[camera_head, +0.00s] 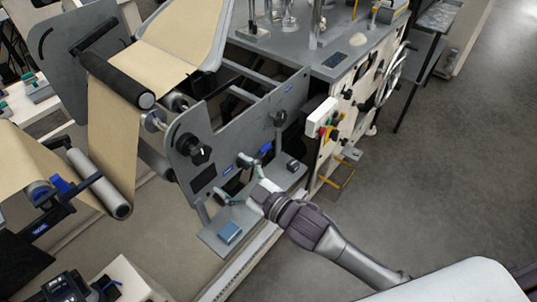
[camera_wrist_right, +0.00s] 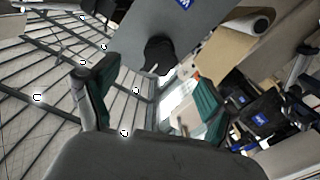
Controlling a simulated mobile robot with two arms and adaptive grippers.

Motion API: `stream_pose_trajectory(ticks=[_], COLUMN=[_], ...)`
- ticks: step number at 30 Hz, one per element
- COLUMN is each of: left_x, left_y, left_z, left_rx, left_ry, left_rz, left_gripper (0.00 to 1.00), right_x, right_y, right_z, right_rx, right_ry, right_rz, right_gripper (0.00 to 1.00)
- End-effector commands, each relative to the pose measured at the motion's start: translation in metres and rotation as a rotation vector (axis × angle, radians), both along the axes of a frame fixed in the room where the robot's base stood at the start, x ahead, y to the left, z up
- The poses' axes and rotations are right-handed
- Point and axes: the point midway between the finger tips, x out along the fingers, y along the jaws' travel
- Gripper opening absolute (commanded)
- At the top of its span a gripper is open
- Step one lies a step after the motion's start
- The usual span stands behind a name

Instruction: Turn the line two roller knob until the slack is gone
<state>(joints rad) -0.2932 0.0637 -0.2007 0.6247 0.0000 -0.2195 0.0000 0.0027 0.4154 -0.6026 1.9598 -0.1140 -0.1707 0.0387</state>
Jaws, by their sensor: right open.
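A black knob (camera_head: 200,153) sits on the grey side panel (camera_head: 233,128) of the unwind machine, and a second dark knob (camera_head: 279,118) is on the panel further right. I cannot tell which one is labelled line two. Brown kraft paper (camera_head: 112,140) hangs in a loop below a black roller (camera_head: 115,78). My right gripper (camera_head: 235,180) is open in front of the panel, below and right of the black knob and apart from it. In the right wrist view, a black knob (camera_wrist_right: 160,54) shows beyond the open, green-padded fingers (camera_wrist_right: 150,97). My left gripper is not in view.
A small ledge with a blue block (camera_head: 229,232) lies below my right gripper. A white box with coloured buttons (camera_head: 321,117) and a handwheel (camera_head: 391,72) are to the right. A lower roller (camera_head: 98,184) stands at left. The floor (camera_head: 440,170) at right is clear.

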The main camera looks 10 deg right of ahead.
Motion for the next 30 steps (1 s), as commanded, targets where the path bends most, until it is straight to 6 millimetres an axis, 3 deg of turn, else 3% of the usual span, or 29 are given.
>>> stream_pose_trajectory(ticks=[5,14,24,30], left_x=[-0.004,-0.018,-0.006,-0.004], left_y=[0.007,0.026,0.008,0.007], left_z=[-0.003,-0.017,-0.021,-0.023], left_rx=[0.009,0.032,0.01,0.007], left_ry=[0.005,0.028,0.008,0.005], left_rz=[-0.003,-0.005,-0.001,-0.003], left_gripper=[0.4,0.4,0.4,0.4], right_x=[0.001,0.032,0.067,0.077], right_y=[0.008,0.029,0.054,0.061], right_z=[0.009,0.007,0.008,0.009], right_rx=[0.007,0.006,0.007,0.006], right_ry=[-0.019,-0.019,-0.016,-0.015], right_rz=[0.013,0.012,0.011,0.01], right_gripper=[0.85,0.85,0.85,0.85])
